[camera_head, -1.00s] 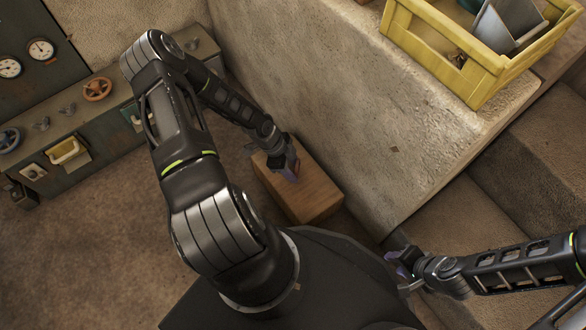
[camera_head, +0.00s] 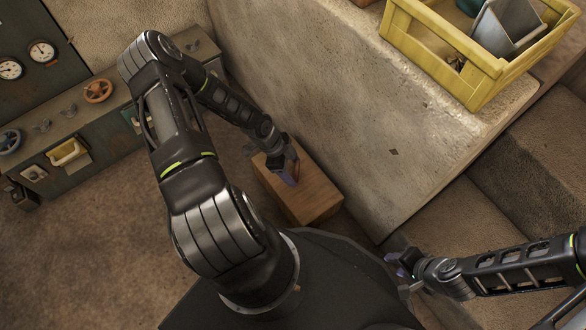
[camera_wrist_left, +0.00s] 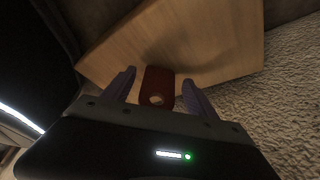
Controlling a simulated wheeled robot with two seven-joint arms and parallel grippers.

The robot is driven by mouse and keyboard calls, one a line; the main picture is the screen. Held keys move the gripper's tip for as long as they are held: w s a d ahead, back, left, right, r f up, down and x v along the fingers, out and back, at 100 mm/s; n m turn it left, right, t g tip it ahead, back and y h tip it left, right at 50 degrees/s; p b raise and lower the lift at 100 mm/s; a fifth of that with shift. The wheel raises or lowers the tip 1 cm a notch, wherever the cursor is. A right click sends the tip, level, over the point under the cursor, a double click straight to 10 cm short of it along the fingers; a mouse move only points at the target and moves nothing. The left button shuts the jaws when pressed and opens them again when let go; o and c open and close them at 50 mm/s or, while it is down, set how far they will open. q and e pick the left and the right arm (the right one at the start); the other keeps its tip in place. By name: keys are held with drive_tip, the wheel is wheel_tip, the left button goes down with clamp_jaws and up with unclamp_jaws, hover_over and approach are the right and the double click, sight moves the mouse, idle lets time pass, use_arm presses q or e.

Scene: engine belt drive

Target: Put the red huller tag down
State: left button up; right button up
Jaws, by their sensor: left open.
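The red huller tag (camera_wrist_left: 158,82) lies on a wooden block (camera_wrist_left: 225,40), between the two fingers of my left gripper (camera_wrist_left: 158,90) in the left wrist view. The tag is a small red plate with a pale round spot or hole near its lower end. The fingers stand apart, with a gap on each side of the tag. In the head view my left gripper (camera_head: 290,173) is over the top of the wooden block (camera_head: 312,200), and the tag is hard to make out there. My right gripper (camera_head: 400,266) is at the lower right, away from the block; its finger opening is unclear.
A stone ledge (camera_head: 340,90) rises right beside the block, with a yellow crate (camera_head: 480,88) on top. A green-grey panel (camera_head: 95,125) with gauges and handwheels stands at the left. Stone steps (camera_head: 540,150) are at the right. Open floor lies at the lower left.

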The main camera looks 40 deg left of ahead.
use_arm(q)
drive_tip(key=p+v, duration=0.4)
drive_tip(key=v, duration=0.7)
drive_tip(key=shift+s+a+r, duration=0.1)
drive_tip(key=shift+r, duration=0.05)
drive_tip(key=d+n+h, duration=0.2)
drive_tip(key=d+n, duration=0.5)
drive_tip(key=d, duration=1.4)
drive_tip(key=s+d+n+y, duration=0.2)
drive_tip(key=s+d+n, duration=0.3)
drive_tip(key=s+n, duration=0.2)
drive_tip(key=shift+s+d+r+n+g, duration=0.15)
drive_tip(key=shift+d+r+n+g, duration=0.15)
drive_tip(key=shift+d+r+g, duration=0.1)
